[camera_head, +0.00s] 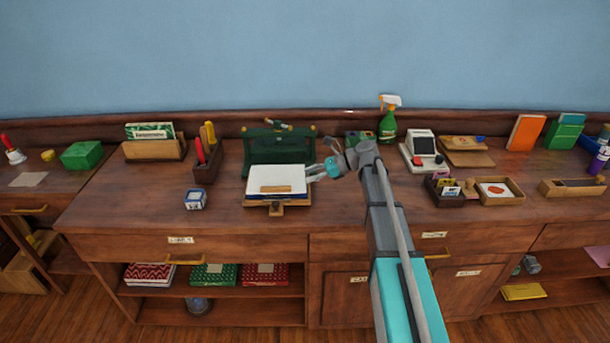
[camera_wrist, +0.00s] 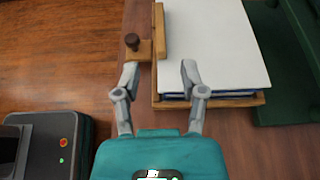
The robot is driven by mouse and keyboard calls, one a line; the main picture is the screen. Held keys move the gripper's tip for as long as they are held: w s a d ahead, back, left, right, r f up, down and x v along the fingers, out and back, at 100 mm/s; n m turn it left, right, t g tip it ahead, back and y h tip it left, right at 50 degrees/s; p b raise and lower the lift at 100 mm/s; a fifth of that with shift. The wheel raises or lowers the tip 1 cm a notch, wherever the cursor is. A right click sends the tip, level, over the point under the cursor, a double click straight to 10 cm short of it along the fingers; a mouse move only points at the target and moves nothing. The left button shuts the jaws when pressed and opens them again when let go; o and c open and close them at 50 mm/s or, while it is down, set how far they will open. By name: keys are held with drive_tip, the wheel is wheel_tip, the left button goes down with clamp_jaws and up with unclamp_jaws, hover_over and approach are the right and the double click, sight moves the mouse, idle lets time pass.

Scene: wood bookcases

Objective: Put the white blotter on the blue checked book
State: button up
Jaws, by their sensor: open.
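A flat white pad (camera_head: 277,178), which looks like the white blotter, lies on a wooden tray with a knobbed clip (camera_head: 277,207) at its front. A thin dark blue edge shows beneath the white sheet (camera_wrist: 212,45) in the wrist view, but I cannot tell whether it is the blue checked book; no checked cover shows there. My gripper (camera_head: 317,165) is open and empty just right of the pad. In the wrist view its fingertips (camera_wrist: 160,70) reach over the near edge of the tray (camera_wrist: 215,100). I cannot tell its height above it.
A dark green case (camera_head: 262,150) stands directly behind the pad. A small blue and white box (camera_head: 195,198) and a pen holder (camera_head: 207,170) are to the left.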

drive_tip(key=shift+s, duration=0.1)
drive_tip(key=shift+s+f, duration=0.25)
drive_tip(key=shift+s, duration=0.05)
drive_tip(key=s+f+n+h, duration=0.1)
drive_tip(key=s, duration=0.1)
drive_tip(key=s+f+n+h, duration=0.1)
drive_tip(key=s+n, duration=0.1)
drive_tip(key=s+f+n+h, duration=0.1)
drive_tip(key=s+f, duration=0.1)
drive_tip(key=shift+s+d, duration=0.2)
drive_tip(key=shift+d, duration=0.05)
drive_tip(key=s+d+f+n+h, duration=0.3)
drive_tip(key=s+d+n+h, duration=0.2)
drive_tip(key=s+n, duration=0.2)
drive_tip(key=s+d+f+n+h, duration=0.4)
drive_tip(key=s+n, duration=0.3)
drive_tip(key=s, duration=0.4)
drive_tip(key=shift+s+d+h, duration=0.2)
drive_tip(key=shift+d+h, duration=0.2)
drive_tip(key=shift+h, duration=0.3)
